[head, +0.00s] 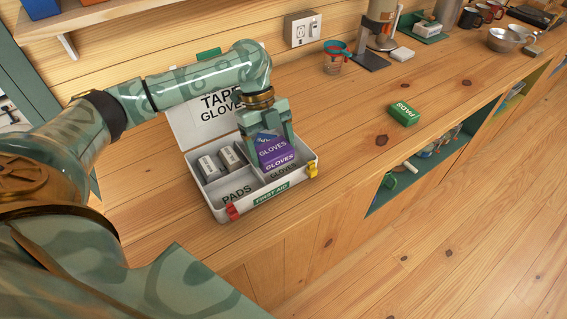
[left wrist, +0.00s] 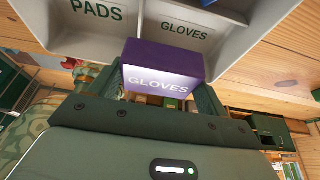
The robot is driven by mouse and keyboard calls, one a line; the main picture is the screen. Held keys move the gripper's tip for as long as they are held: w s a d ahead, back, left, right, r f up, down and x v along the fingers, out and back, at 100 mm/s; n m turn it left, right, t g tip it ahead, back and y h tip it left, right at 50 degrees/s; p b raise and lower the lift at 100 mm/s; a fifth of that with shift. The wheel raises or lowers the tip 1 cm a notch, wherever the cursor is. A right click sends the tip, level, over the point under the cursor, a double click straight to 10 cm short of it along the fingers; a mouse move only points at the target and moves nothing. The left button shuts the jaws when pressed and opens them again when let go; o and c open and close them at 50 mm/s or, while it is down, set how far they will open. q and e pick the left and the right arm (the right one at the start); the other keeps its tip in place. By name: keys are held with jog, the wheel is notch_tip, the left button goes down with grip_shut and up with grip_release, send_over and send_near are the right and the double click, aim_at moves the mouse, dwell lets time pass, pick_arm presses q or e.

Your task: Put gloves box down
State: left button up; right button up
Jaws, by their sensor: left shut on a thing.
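The purple gloves box (head: 276,152) is held between the fingers of my left gripper (head: 265,138), which is shut on it. It is over the right-hand compartment marked GLOVES of the open white first aid case (head: 223,213). In the left wrist view the gloves box (left wrist: 163,70) is in front of my gripper (left wrist: 165,100), beside the GLOVES label on the case (left wrist: 225,52). I cannot tell whether the box touches the compartment floor. Two grey rolls (head: 230,157) sit in the case's back left compartment. The PADS compartment in front is empty. My right gripper is not in view.
A green PADS box (head: 404,113) lies on the wooden counter (head: 350,140) to the right. The counter right of the case is mostly clear.

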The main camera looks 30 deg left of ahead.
aim_at(285, 173)
pick_arm(q)
jog(key=w+f, duration=0.1)
jog(key=w+f+b, duration=0.1)
jog(key=w+f, duration=0.1)
jog(key=f, duration=0.1)
jog(key=shift+d, duration=0.35)
notch_tip(285, 173, down, 3)
jog(key=shift+f+b, duration=0.15)
jog(key=shift+b, duration=0.9)
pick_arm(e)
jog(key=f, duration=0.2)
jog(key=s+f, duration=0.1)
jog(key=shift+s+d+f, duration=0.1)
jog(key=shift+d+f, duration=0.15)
pick_arm(q)
jog(key=o, duration=0.7)
